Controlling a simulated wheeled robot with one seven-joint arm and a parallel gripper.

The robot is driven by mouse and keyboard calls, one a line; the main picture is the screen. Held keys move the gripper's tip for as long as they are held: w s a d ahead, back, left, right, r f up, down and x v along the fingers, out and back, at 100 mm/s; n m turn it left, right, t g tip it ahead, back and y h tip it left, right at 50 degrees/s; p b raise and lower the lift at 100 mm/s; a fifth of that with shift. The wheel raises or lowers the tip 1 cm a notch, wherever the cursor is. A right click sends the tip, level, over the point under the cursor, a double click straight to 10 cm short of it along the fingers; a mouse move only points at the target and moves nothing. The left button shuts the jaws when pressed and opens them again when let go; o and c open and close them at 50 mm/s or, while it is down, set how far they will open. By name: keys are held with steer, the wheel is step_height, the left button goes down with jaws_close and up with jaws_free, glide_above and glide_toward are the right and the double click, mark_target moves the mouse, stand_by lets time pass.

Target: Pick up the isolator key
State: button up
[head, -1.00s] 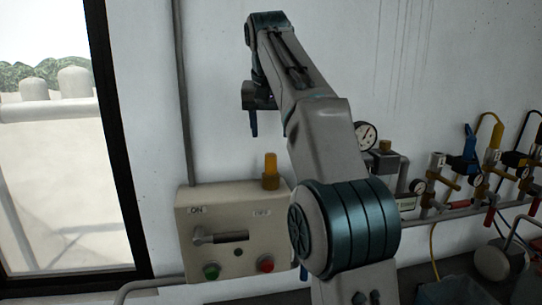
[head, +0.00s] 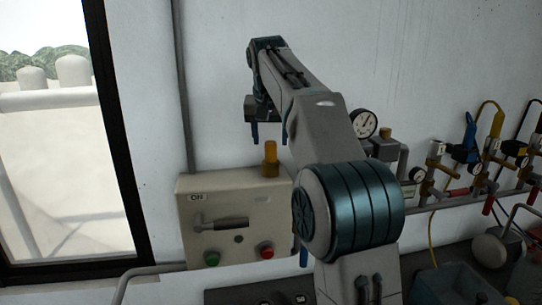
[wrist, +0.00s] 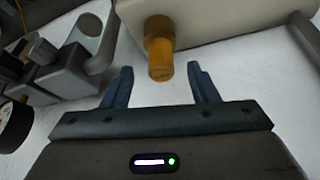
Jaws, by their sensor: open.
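An amber-yellow stepped cylinder (head: 270,160) stands upright on top of the beige control box (head: 200,225). It is the likeliest isolator key, but no label confirms this. My gripper (head: 269,136) is open and empty, with its blue fingers pointing down just above the cylinder in the head view. In the wrist view the yellow cylinder (wrist: 161,50) shows between and beyond the two spread fingertips (wrist: 160,72), touching neither. The box (wrist: 230,15) fills the top of that view. My arm hides a little of the box's right side.
The box front has a grey lever (head: 220,223), a green button (head: 211,258) and a red button (head: 266,250). A pressure gauge (head: 364,123) and pipework with valves (head: 470,165) are on the wall at right. A conduit (head: 183,90) runs up behind the box.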

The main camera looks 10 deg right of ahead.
mark_target(270, 143)
steer(key=shift+w+p+x, duration=0.2)
steer(key=shift+p+x, duration=0.2)
steer(key=shift+x, duration=2.1)
steer(key=shift+r, duration=0.15)
steer(key=c, duration=1.1)
steer(key=shift+o, duration=0.2)
steer(key=shift+r, duration=0.15)
